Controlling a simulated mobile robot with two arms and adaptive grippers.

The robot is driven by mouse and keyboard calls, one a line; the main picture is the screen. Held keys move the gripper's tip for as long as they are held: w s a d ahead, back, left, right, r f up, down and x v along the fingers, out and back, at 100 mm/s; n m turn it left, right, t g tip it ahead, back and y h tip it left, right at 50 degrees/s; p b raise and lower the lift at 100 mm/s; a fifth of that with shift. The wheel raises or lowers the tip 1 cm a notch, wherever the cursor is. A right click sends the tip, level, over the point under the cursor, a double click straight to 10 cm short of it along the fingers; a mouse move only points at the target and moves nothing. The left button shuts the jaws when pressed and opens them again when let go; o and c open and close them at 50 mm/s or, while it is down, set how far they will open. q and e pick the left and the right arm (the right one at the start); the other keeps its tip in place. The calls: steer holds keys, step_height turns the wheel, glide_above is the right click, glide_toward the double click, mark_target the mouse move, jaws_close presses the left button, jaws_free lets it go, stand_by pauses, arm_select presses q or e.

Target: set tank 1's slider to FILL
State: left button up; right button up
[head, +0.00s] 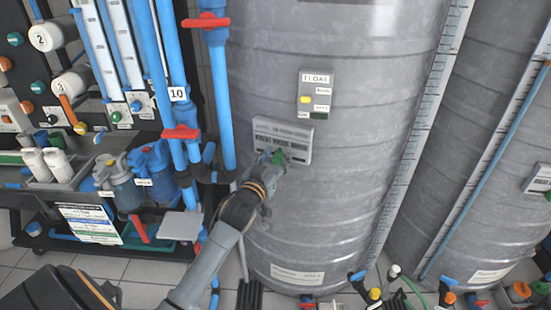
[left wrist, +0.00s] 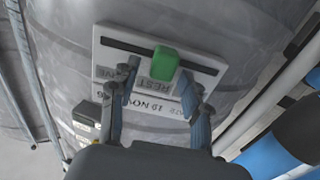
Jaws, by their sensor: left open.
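The slider panel (head: 296,140) is a pale plate on the front of the large grey tank (head: 350,200). In the left wrist view the plate (left wrist: 108,42) appears upside down, with a dark slot and a green slider knob (left wrist: 165,63). The knob sits near the middle of the slot, beside the word REST. My left gripper (head: 264,172) is at the panel, open, with its fingers (left wrist: 160,82) on either side of the knob's near end. I cannot tell whether either finger touches it. In the head view the knob (head: 278,157) is partly hidden by the gripper. My right gripper does not show.
A FLOAT box (head: 314,94) with a yellow button is mounted above the panel. Blue pipes with red valve handles (head: 181,132) stand left of the tank. A second tank (head: 480,180) is at the right. Small valves (head: 375,294) stand on the floor in front.

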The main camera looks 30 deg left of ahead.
arm_select(q)
jaws_close()
steer(key=shift+a, duration=0.1)
steer(key=shift+s+a+r+p, duration=0.1)
steer(key=shift+a+p, duration=0.25)
steer(key=shift+s+a, duration=0.2)
steer(key=shift+a, duration=0.85)
jaws_free()
steer(key=shift+d, duration=0.1)
steer(key=s+d, duration=0.2)
steer(key=s, duration=0.9)
steer(key=shift+s+d, duration=0.15)
steer(key=shift+s, duration=0.25)
steer(key=shift+c, duration=0.2)
